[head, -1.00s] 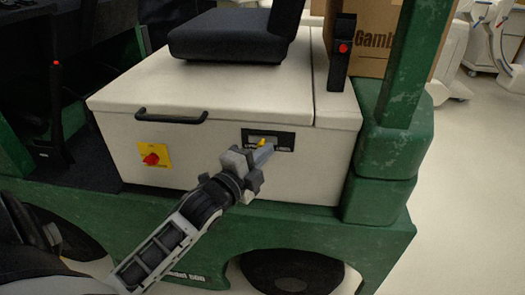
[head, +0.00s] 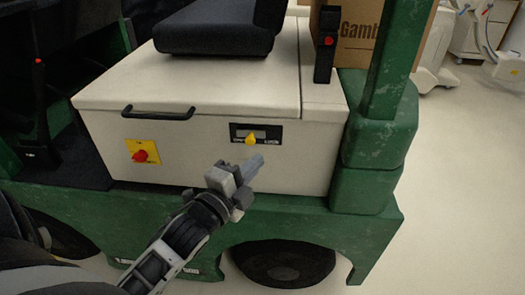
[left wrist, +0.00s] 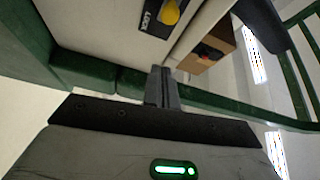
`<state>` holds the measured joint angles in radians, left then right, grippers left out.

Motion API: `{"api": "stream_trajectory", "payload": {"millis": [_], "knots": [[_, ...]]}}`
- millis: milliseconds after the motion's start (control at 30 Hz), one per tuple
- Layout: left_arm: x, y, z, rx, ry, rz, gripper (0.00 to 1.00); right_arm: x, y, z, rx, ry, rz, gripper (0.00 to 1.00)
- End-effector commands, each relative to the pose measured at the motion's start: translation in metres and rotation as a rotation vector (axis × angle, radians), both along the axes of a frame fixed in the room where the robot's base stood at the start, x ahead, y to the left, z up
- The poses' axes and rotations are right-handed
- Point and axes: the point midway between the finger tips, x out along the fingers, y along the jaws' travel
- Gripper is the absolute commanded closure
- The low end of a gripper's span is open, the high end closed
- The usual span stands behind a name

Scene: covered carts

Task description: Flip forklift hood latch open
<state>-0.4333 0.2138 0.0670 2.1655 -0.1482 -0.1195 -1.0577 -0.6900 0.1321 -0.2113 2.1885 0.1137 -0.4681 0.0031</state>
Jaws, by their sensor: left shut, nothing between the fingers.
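The white forklift hood (head: 200,88) has a black latch plate (head: 271,134) on its front face. A yellow latch knob (head: 251,139) sits on the plate, its tip pointing down in the head view. In the left wrist view the yellow knob (left wrist: 170,12) and the black plate marked LOCK (left wrist: 151,27) show at the top. My left gripper (head: 256,162) is shut and empty, just below and in front of the knob, apart from it. Its closed fingers also show in the left wrist view (left wrist: 162,85). My right gripper is out of view.
A black handle (head: 158,114) and a red switch on a yellow plate (head: 142,151) are on the hood's front, left of the latch. A black seat (head: 215,38) rests on the hood. A green post and body (head: 375,150) stand to the right.

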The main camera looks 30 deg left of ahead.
Motion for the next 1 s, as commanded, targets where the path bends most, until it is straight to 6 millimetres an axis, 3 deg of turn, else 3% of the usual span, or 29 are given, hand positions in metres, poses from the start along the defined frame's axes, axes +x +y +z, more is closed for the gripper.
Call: {"api": "stream_trajectory", "payload": {"millis": [100,300,900,1000], "knots": [[-0.021,0.000,-0.002,0.000,0.003,0.001,1.00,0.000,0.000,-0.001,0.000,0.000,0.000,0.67],[-0.036,0.001,-0.002,0.000,0.000,0.000,1.00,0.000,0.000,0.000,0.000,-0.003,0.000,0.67],[-0.037,0.000,-0.002,-0.003,0.000,-0.001,1.00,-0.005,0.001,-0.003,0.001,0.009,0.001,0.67],[-0.039,-0.005,-0.010,-0.087,0.041,-0.008,1.00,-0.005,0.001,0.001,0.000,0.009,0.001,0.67]]}}
